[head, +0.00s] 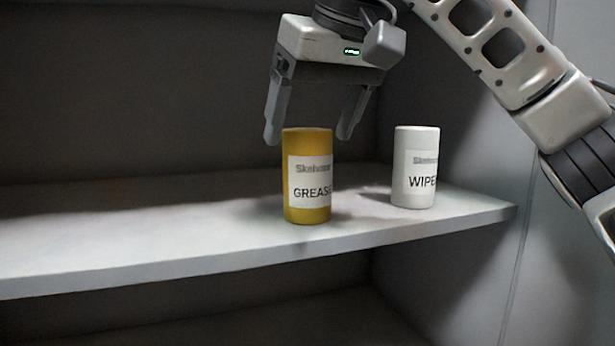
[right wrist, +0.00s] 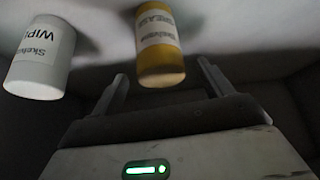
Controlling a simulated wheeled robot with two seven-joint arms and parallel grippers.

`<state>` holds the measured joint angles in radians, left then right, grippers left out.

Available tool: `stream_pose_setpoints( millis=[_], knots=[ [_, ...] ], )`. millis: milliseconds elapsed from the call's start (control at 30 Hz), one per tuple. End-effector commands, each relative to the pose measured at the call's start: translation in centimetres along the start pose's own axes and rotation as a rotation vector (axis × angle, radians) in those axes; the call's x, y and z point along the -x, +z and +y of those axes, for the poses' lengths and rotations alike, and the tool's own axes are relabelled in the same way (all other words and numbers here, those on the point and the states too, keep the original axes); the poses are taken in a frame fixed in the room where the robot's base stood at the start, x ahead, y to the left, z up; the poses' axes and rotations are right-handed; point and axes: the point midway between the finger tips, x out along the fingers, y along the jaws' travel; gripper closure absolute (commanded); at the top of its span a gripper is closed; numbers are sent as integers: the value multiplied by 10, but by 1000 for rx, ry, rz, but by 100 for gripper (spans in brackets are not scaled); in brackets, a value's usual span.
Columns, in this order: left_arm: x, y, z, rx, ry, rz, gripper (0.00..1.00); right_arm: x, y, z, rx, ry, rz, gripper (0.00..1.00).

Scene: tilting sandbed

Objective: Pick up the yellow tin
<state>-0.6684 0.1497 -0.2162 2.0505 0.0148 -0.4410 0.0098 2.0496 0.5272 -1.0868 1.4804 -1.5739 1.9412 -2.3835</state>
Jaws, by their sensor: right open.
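The yellow tin (head: 307,215) stands upright on the shelf in the head view, with a white label reading "GREASE", its last letter cut off at the side. My right gripper (head: 308,138) is open above it, its two fingers pointing down at about the height of the tin's top, one toward each side. I cannot tell how far the fingers reach around it. In the right wrist view the yellow tin (right wrist: 160,60) appears beyond and between the spread fingertips (right wrist: 161,70), with nothing held. My left gripper is not in view.
A white tin (head: 414,198) labelled "WIPE…" stands right of the yellow tin; it also shows in the right wrist view (right wrist: 38,75). The pale shelf (head: 120,245) is bare to the left. Its front edge is close to the tins, and a side wall stands at right.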

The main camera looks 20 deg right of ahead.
Motion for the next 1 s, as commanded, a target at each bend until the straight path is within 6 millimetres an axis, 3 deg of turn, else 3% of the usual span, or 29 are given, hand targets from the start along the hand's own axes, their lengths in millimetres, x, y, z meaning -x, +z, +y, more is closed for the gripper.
stream_pose_setpoints(
  millis=[300, 533, 767, 1000],
  knots=[
    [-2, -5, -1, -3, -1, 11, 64, -44, 2, -2, 1, 0, -4, 21],
    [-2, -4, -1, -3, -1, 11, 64, -47, 2, -2, 1, 0, -1, 21],
    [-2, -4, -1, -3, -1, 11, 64, -47, 2, -2, 1, 0, -1, 80],
    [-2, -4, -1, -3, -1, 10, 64, -46, 1, -2, 1, -1, 1, 80]
  ],
)
